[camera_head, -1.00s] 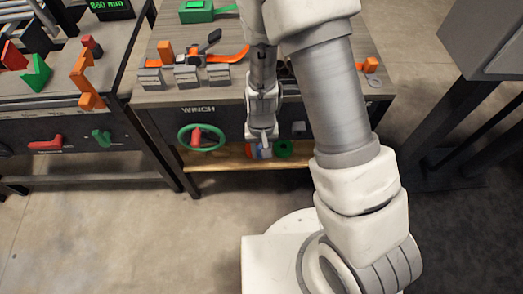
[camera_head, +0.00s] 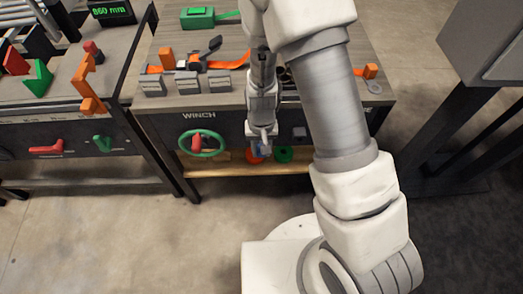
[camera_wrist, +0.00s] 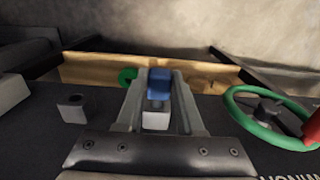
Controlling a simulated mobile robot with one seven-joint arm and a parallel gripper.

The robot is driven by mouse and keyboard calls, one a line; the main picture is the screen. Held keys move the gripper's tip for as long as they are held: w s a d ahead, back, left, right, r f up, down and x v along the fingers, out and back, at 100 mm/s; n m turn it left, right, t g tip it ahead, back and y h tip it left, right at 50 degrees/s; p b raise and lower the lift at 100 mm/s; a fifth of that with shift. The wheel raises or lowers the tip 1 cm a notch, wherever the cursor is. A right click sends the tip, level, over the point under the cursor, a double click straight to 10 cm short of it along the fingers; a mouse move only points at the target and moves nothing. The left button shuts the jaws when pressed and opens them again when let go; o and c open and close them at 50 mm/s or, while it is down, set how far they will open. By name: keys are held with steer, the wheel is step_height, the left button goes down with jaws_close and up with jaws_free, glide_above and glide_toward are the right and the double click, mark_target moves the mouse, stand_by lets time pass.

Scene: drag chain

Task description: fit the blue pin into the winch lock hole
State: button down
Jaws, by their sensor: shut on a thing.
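My gripper (camera_head: 262,141) is in front of the winch bench's dark front panel, right of the green handwheel (camera_head: 202,143). In the wrist view, my gripper (camera_wrist: 157,112) is shut on the blue pin (camera_wrist: 159,84), whose blue block-like end shows between the fingers with a pale grey part below it. In the head view the pin is small and mostly hidden by my gripper. The handwheel also shows at the right of the wrist view (camera_wrist: 236,112), with a red handle. I cannot make out the winch lock hole in either view.
A wooden lower shelf (camera_head: 210,169) holds green and orange round pieces. A small grey block (camera_wrist: 72,108) sits on the front panel in the wrist view. The bench top (camera_head: 222,100) carries grey blocks and orange parts. Another bench stands left; open floor lies in front.

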steer(key=shift+w, duration=0.75)
steer(key=shift+c, duration=2.3)
jaws_free()
step_height(320, 180, up, 17)
steer(key=p, duration=0.4)
steer(key=shift+r+p, duration=0.2)
steer(key=shift+p, duration=0.2)
steer(key=shift+r, duration=0.1)
steer(key=s+d+r+t+p, duration=0.2)
steer(key=s+d+r+p, duration=0.1)
steer(key=r, duration=0.7)
steer(key=s+d+r+t+p, duration=0.1)
steer(key=s+d+r+p, duration=0.2)
steer(key=r, duration=0.8)
steer(key=s+d+r+t+p, duration=0.2)
steer(key=s+d+r, duration=0.4)
steer(key=r, duration=0.5)
steer(key=shift+s+t+p, duration=0.3)
steer(key=shift+s+p, duration=0.4)
steer(key=shift+s, duration=0.5)
